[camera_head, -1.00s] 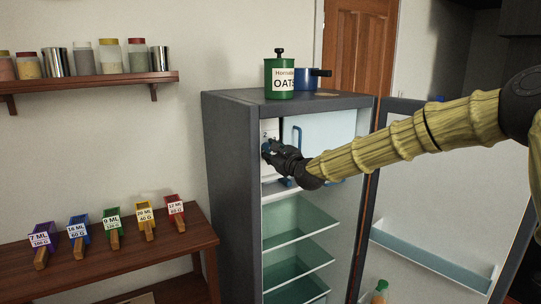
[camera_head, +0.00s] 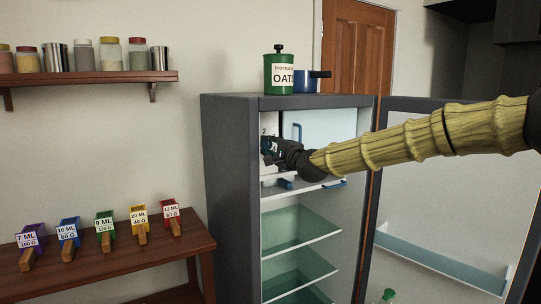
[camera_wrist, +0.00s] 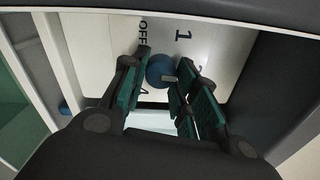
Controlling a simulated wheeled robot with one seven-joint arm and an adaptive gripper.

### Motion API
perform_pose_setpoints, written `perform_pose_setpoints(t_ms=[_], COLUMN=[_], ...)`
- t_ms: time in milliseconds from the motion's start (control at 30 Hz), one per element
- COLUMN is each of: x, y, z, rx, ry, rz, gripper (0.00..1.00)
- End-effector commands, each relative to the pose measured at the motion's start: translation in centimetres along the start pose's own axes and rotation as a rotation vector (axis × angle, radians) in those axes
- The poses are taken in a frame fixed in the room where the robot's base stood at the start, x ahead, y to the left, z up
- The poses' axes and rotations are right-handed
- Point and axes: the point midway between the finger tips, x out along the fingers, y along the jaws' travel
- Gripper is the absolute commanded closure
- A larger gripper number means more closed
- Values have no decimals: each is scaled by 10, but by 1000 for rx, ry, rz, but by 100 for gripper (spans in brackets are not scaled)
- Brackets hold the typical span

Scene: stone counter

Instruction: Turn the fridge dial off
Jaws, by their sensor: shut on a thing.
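The blue round fridge dial (camera_wrist: 158,68) sits on a white panel with the marks OFF, 1, 2 and what looks like 4 around it. A small grey mark shows on the dial's lower right side in the wrist view, away from OFF. My gripper (camera_wrist: 168,68) has its teal-padded fingers on both sides of the dial and is shut on it. In the head view my gripper (camera_head: 270,147) reaches into the top of the open fridge (camera_head: 232,180) and hides most of the dial.
The fridge door (camera_head: 430,215) stands open at the right, beside my arm. A green oats canister (camera_head: 280,75) and a blue pot (camera_head: 305,80) stand on top. Glass shelves (camera_head: 300,230) lie below. A wooden table (camera_head: 120,265) with coloured scoops is at left.

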Motion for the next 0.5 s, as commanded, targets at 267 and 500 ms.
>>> perform_pose_setpoints(t_ms=[267, 500], x=[0, 0], y=[1, 1], z=[-1, -1], rx=[-262, -489], ry=[-7, -15], rz=[-5, -7], gripper=[95, 95])
